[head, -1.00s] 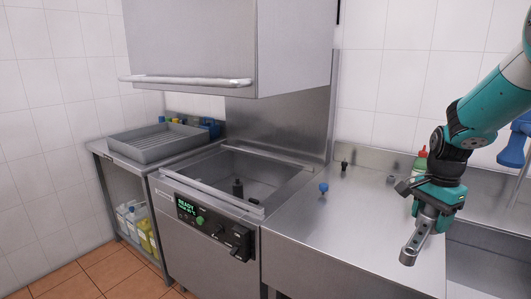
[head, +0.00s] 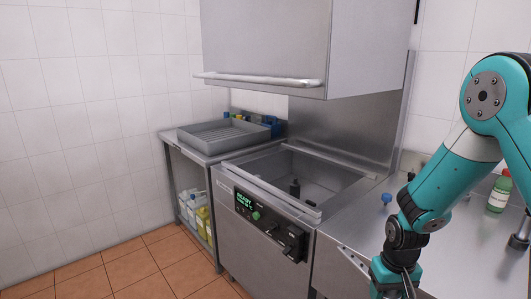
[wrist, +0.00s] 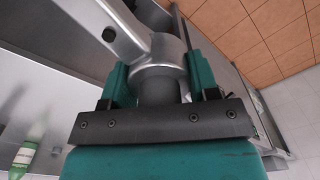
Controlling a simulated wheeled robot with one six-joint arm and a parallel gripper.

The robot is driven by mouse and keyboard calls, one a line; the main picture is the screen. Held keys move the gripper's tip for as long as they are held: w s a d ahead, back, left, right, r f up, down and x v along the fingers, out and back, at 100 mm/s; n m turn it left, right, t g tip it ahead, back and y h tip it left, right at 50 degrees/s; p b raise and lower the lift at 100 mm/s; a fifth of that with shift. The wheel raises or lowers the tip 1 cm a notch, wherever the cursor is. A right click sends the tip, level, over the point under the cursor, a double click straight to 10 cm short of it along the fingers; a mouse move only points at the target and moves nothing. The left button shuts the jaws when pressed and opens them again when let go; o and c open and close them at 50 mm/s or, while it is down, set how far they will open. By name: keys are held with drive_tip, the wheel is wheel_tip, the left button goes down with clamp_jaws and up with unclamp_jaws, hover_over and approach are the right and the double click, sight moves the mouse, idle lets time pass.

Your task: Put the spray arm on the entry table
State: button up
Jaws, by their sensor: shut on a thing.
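The spray arm (wrist: 158,52) is a grey metal bar with a round hub and a hole near one end. My gripper (wrist: 160,82) is shut on its hub, with a teal finger on either side. In the head view the gripper is cut off at the bottom edge, and a pale end of the spray arm (head: 355,262) shows left of it. It appears at the front of the steel table (head: 348,228) right of the dishwasher. Another table (head: 205,158) stands left of the dishwasher; no label shows which is the entry table.
The dishwasher (head: 262,238) has its hood (head: 265,45) raised and its tank (head: 330,172) open. A grey rack (head: 222,136) covers most of the left table. A blue-topped knob (head: 387,198) and a green bottle (head: 499,192) stand on the right table. The floor at left is clear.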

drive_tip(key=shift+r, duration=0.1)
wheel_tip(320, 180, up, 5)
drive_tip(key=p, duration=0.4)
idle(0.4)
